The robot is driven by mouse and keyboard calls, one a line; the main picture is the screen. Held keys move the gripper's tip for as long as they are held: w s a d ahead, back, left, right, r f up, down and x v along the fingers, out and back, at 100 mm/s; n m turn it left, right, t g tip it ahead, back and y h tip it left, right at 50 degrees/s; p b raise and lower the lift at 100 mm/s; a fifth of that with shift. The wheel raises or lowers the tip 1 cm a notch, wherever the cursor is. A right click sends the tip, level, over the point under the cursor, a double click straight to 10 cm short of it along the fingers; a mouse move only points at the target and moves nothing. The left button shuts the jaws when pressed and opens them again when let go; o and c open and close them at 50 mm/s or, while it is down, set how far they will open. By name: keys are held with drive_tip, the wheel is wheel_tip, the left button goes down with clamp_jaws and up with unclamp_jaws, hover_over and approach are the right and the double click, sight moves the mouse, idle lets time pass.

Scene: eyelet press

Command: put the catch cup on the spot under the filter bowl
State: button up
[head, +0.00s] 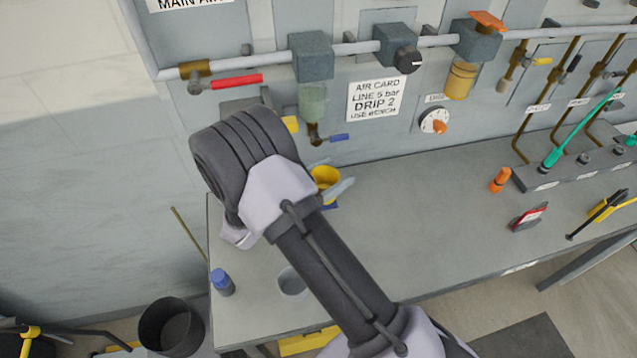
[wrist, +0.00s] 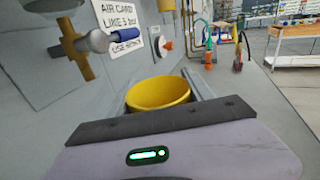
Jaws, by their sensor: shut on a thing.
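The yellow catch cup (head: 324,175) is held between the grey fingers of my gripper (head: 330,178), over the back left of the bench. In the wrist view the cup (wrist: 158,94) looks upright and open at the top, with a finger on either side. The greenish filter bowl (head: 312,103) hangs from a grey block on the wall pipe, with a brass drain and blue-handled valve (head: 338,137) below it. The cup is lower than this drain and slightly right of it. A bit of blue (head: 330,206) shows below the cup; I cannot tell whether it marks the spot.
The drain's brass body (wrist: 74,48) and blue handle (wrist: 126,36) are close by on the left in the wrist view. A blue-capped bottle (head: 222,283) and a pale round cup (head: 292,283) stand near the bench's front left. The bench middle (head: 420,215) is clear.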

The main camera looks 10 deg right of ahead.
drive_tip(key=w+b, duration=0.1)
drive_tip(key=w, duration=0.7)
drive_tip(key=f+b, duration=0.1)
drive_tip(key=f, duration=0.2)
drive_tip(key=f+b, duration=0.1)
drive_tip(key=f, duration=0.3)
drive_tip(key=f+b, duration=0.1)
drive_tip(key=f, duration=0.3)
drive_tip(key=shift+w+a+f, duration=0.15)
drive_tip(key=shift+w+f, duration=0.1)
drive_tip(key=shift+w, duration=0.15)
drive_tip(key=shift+f+b, duration=0.2)
drive_tip(key=shift+b, duration=0.2)
drive_tip(key=o, duration=1.5)
drive_tip(key=shift+o, duration=0.2)
drive_tip(key=shift+r, duration=0.15)
